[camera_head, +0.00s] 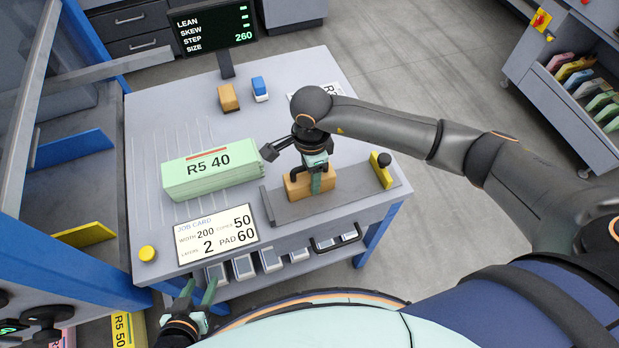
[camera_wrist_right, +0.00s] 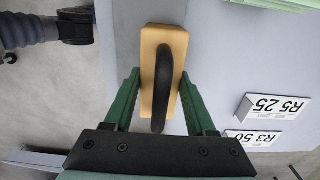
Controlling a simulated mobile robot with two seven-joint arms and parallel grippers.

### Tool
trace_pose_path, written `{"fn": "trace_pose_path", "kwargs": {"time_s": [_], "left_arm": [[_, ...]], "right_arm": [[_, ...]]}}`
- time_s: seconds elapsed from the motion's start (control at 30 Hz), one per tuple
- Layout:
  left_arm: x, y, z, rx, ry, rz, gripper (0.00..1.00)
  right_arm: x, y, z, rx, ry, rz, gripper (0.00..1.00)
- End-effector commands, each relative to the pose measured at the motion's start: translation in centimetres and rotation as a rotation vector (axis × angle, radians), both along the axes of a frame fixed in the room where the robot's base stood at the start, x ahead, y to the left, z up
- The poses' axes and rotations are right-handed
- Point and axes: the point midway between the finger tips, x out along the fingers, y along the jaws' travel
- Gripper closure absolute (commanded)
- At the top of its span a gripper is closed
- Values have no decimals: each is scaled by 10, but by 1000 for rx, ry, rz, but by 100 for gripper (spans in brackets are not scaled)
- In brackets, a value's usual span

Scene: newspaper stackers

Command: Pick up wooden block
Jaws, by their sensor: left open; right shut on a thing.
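The wooden block (camera_head: 296,187), tan with a black loop handle, is on the grey tray (camera_head: 345,200) at the table's front right. In the right wrist view the block (camera_wrist_right: 170,45) is between the green fingers, its handle facing the camera. My right gripper (camera_head: 318,178) points down over the block and is shut on it; the fingers partly hide it in the head view. Whether the block still touches the tray is hard to tell. My left gripper (camera_head: 197,295) is open and empty, at the bottom left, below the table's front edge.
A green paper stack labelled R5 40 (camera_head: 205,178) lies left of my right gripper. The table's back left is clear.

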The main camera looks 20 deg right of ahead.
Motion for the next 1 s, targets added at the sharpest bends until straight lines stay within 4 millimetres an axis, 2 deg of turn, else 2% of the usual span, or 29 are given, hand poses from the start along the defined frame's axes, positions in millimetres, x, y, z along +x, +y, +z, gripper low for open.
{"fn": "trace_pose_path", "kwargs": {"time_s": [0.07, 0.4, 0.83, 1.0], "left_arm": [[0, 0, 0, 0, 0, 0, 50], [0, 0, 0, 0, 0, 0, 50], [0, 0, 0, 0, 0, 0, 50], [0, 0, -2, 0, 0, 0, 50]], "right_arm": [[0, 0, 0, 0, 0, 0, 62], [0, 0, 0, 0, 0, 0, 100], [1, 0, 2, 1, -2, 0, 100], [1, 0, 13, 1, -4, 0, 100]]}}
